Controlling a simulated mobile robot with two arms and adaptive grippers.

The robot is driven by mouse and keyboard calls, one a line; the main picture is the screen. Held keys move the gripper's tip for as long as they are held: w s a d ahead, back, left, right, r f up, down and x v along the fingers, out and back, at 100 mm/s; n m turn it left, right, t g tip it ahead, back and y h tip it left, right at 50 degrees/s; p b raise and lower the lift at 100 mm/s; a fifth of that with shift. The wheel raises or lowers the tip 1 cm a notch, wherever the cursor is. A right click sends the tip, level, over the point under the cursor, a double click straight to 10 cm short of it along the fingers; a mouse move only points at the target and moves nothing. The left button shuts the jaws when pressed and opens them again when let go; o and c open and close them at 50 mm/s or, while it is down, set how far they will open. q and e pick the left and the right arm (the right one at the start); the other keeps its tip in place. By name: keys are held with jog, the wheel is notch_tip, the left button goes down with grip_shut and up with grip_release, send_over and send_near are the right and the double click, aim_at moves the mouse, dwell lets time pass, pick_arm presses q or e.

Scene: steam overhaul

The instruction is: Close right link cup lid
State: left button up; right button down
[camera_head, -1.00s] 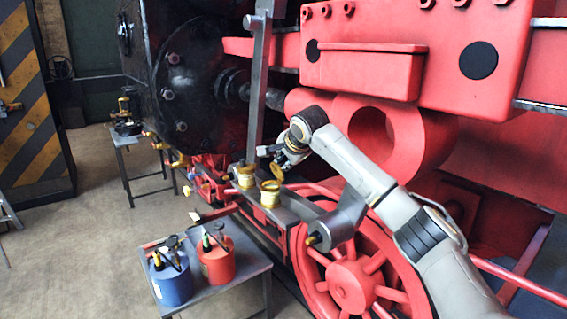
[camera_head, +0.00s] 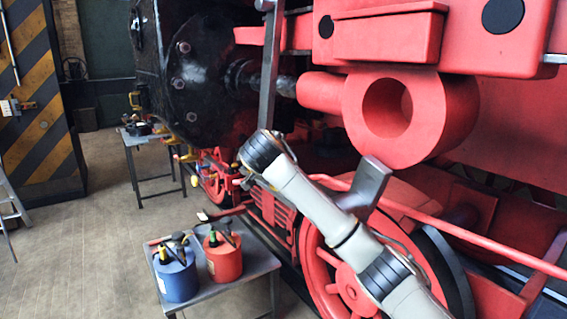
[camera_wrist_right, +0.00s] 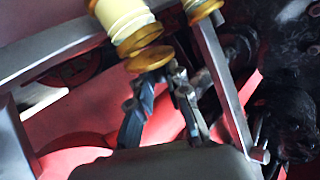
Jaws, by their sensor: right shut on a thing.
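In the right wrist view, a cream and brass link cup (camera_wrist_right: 127,18) is at the upper left, with its brass lid (camera_wrist_right: 150,58) beside its rim. The lid looks tilted to the rim; whether they touch I cannot tell. My right gripper (camera_wrist_right: 163,75) is shut on the lid, its dark fingertips at the lid's edge. A second link cup (camera_wrist_right: 200,8) is partly in view at the top. In the head view my right wrist hides the cups, the lid and the fingers. My left gripper is in neither view.
A grey link bar (camera_wrist_right: 225,90) runs close beside the gripper. In the head view, a small table (camera_head: 240,281) holds a blue can (camera_head: 176,275) and a red can (camera_head: 223,258). A red wheel (camera_head: 330,255) and red frame parts stand close around my arm. Open floor lies left.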

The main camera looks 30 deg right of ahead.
jog(key=f+n+h+b, duration=0.1)
jog(key=b, duration=0.1)
jog(key=a+f+t+h+b, duration=0.1)
jog(key=b, duration=0.1)
jog(key=shift+f+n, duration=0.15)
jog(key=shift+n, duration=0.25)
jog(key=shift+a+f+n+t+h+b, duration=0.25)
jog(key=shift+n+t+h+b, duration=0.25)
jog(key=shift+b, duration=1)
jog(key=c, duration=1.3)
grip_release()
jog(key=v, duration=1.2)
